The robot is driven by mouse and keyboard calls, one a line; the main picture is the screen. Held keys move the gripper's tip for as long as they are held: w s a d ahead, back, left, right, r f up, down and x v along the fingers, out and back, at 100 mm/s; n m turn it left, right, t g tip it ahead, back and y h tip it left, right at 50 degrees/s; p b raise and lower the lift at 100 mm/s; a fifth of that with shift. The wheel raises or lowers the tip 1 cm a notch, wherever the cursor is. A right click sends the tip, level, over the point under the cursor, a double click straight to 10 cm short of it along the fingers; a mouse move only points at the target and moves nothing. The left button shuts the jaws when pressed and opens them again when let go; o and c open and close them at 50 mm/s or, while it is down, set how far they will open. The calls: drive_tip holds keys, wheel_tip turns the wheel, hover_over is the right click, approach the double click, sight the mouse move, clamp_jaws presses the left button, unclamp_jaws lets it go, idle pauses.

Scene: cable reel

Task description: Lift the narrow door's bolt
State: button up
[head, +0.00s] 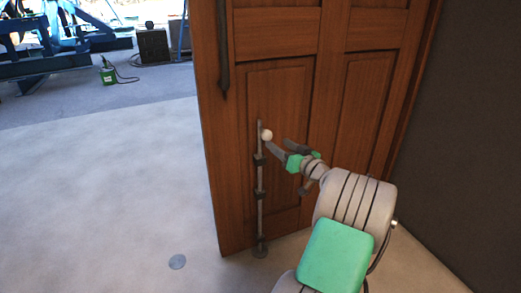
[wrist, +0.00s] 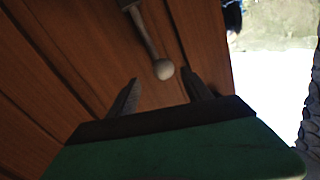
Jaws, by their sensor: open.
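The narrow door (head: 280,85) is brown panelled wood and stands ajar, with open floor to its left. Its bolt (head: 260,180) is a thin upright metal rod low on the door, held by dark brackets, with a pale round knob (head: 267,135) near its top. The rod's lower end is at a round floor piece. My gripper (head: 278,146) is open and empty, just right of the knob. In the wrist view the knob (wrist: 163,69) is just beyond and between the two fingertips (wrist: 163,82), apart from them.
A dark vertical handle (head: 223,50) is on the door above the bolt. A round metal floor disc (head: 177,262) lies on the pale floor at left. A green box (head: 108,74), a dark box (head: 153,45) and blue frames stand far back. A dark wall (head: 455,130) is at right.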

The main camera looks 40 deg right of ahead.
sight(270, 138)
drive_tip(key=w+b, duration=0.1)
drive_tip(key=w, duration=0.6)
drive_tip(key=shift+w+r, duration=0.1)
drive_tip(key=shift+w, duration=0.05)
drive_tip(key=shift+w+d+r, duration=0.1)
drive_tip(key=shift+w, duration=0.25)
drive_tip(key=shift+s, duration=0.1)
drive_tip(key=shift+c, duration=0.2)
clamp_jaws()
